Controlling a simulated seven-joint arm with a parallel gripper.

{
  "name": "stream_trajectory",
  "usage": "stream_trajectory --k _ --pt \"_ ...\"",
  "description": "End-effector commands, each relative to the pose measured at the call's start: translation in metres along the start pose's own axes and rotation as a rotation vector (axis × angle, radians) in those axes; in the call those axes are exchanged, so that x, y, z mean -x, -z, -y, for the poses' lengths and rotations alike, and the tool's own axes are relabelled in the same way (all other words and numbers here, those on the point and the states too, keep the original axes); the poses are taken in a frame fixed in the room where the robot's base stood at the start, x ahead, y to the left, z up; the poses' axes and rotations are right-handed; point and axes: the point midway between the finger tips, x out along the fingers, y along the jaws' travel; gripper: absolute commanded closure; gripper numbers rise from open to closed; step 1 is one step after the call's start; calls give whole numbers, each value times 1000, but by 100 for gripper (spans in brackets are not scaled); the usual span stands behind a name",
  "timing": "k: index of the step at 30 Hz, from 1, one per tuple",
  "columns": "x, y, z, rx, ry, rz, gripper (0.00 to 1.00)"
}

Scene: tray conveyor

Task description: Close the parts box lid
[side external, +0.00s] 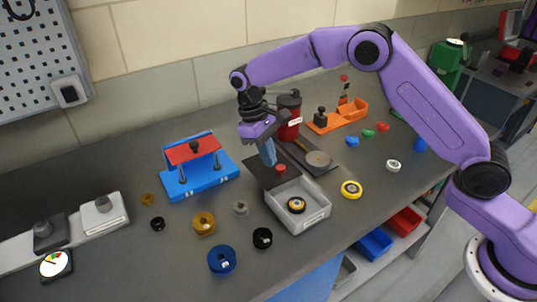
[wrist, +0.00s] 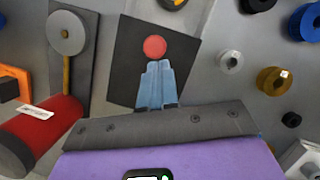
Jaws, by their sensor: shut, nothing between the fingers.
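The parts box (side external: 318,217) is an open grey bin in the side view, with a round yellow-and-black part (side external: 296,205) inside. Its dark lid (side external: 260,176) lies back behind the box, away from the opening, and carries a red knob (side external: 280,169). In the wrist view the dark lid (wrist: 125,70) shows with the red knob (wrist: 154,47) on it; the box edge is cut off at the top. My gripper (side external: 271,162) has its blue fingers together, pointing down over the lid beside the knob. The fingers (wrist: 157,68) cover part of the lid; contact cannot be told.
A red canister (side external: 289,115) and a grey board with a round disc (side external: 318,158) stand behind the lid. A blue fixture with a red top (side external: 190,151) is at left. Several spools and rings lie around the box, including a yellow ring (side external: 351,189) to its right.

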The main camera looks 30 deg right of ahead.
Motion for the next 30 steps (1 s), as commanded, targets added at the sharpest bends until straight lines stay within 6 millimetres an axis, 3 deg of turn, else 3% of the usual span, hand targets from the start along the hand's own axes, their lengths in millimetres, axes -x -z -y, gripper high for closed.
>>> stream_trajectory --k 14,30 --pt "-1 -3 2 1 0 -1 100" --pt "-20 -63 34 2 0 2 100"
